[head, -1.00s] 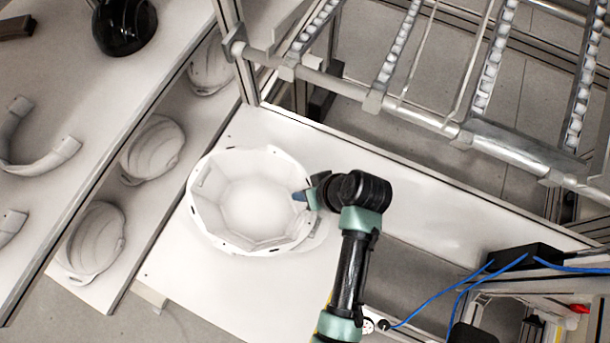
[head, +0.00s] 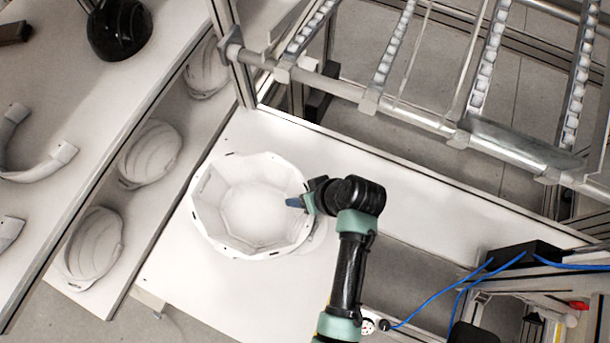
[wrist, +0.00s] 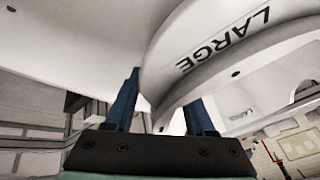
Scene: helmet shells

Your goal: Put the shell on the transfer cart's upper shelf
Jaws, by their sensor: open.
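A large white, faceted, bowl-shaped shell (head: 222,232) sits open side up on a white board (head: 180,278) in the head view. My gripper (head: 299,202) is at its right rim, one blue finger showing over the inside. In the wrist view my gripper (wrist: 163,105) has its blue fingers apart. A curved white edge of the shell (wrist: 190,75), marked LARGE, passes between them. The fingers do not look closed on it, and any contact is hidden. I cannot tell which structure is the transfer cart.
Ridged white helmet shells (head: 92,245) lie on a lower shelf at left. A dark helmet (head: 120,30) stands on the table above. A metal roller rack (head: 420,115) spans the upper right. Blue cables (head: 430,302) and a black box (head: 525,257) are at lower right.

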